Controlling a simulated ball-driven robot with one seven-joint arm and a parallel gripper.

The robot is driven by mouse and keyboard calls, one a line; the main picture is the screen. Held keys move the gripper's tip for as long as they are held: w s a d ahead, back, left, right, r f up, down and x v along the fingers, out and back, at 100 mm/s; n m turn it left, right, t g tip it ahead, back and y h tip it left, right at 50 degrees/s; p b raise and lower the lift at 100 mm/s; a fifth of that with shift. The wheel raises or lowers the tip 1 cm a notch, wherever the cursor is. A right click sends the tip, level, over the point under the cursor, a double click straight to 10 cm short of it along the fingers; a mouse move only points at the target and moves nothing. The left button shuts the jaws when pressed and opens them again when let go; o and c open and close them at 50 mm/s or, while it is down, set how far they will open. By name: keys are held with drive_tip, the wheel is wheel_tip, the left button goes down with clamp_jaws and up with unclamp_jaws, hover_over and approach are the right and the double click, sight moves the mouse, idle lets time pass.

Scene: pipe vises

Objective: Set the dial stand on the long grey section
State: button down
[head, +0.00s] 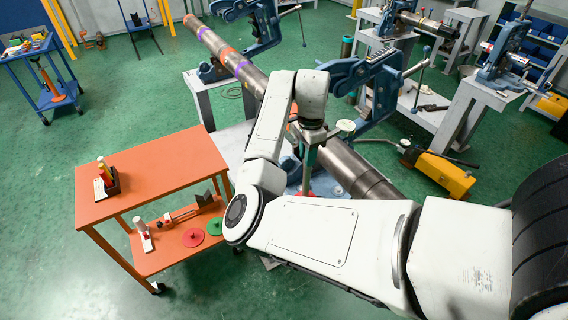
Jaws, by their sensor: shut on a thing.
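The long grey pipe (345,166) runs from the upper left toward the lower right, through blue vises, with orange and purple bands on its upper part. My gripper (312,137) points down over the pipe and is shut on what appears to be the dial stand. A pale round dial (345,126) shows just right of the gripper, seen against the blue vise. A greenish upright and a reddish part show below the gripper. My arm hides part of the pipe and most of the held thing, so I cannot tell whether its base touches the pipe.
An orange cart (150,172) stands at the left, with a small dark holder on top and red and green discs on its lower shelf. A blue vise (375,82) stands close behind my gripper. Green floor is open at left.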

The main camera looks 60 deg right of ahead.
wheel_tip(320, 180, down, 7)
drive_tip(key=s+d+m+b, duration=0.1)
drive_tip(key=s+d+b, duration=0.1)
drive_tip(key=b, duration=0.4)
drive_tip(key=shift+m, duration=0.4)
idle(0.3)
drive_tip(key=shift+p, duration=0.45)
idle(1.3)
drive_tip(key=shift+f, duration=0.35)
idle(0.9)
drive_tip(key=c, duration=0.8)
unclamp_jaws()
drive_tip(key=shift+a, duration=0.1)
drive_tip(key=shift+c, duration=0.2)
drive_tip(key=shift+f, duration=0.15)
